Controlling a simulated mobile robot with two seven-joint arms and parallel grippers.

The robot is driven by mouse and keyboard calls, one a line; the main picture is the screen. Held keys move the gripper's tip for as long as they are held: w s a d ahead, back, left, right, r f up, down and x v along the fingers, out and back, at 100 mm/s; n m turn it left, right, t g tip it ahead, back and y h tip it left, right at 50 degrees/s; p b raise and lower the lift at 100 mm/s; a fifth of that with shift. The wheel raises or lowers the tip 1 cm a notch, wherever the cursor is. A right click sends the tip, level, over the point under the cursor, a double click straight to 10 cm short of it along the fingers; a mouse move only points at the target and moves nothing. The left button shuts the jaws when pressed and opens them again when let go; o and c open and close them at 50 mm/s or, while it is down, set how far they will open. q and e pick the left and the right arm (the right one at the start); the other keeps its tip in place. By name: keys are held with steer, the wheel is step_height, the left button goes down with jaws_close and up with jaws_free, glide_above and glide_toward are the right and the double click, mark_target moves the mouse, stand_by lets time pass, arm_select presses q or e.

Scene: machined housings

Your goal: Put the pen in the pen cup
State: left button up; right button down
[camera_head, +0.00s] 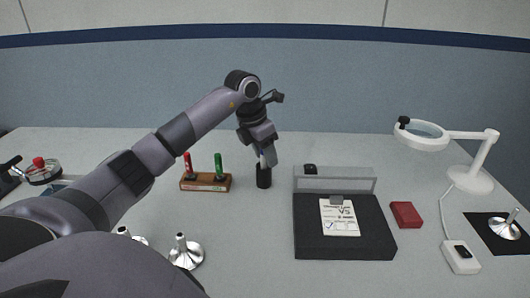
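The pen cup (264,180) is a small black upright cup standing on the table near the middle of the head view. My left gripper (264,157) points down right above the cup, its fingertips close to the rim. A slim pen (262,155) with a bluish part shows between the fingers, and the fingers appear closed on it. Its lower end is at or just inside the cup's mouth; the small size keeps me from telling how deep. My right gripper is not in view.
A wooden block (206,185) with a red and a green marker stands left of the cup. A black case (345,243) with a paper card lies to the right. Beyond it are a red box (406,214) and a magnifier lamp (470,180). A shiny metal part (186,253) stands in front.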

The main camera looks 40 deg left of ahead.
arm_select(q)
steer(key=shift+r, duration=0.5)
steer(key=v, duration=1.1)
steer(key=shift+s+r, duration=0.1)
steer(key=shift+s, duration=0.1)
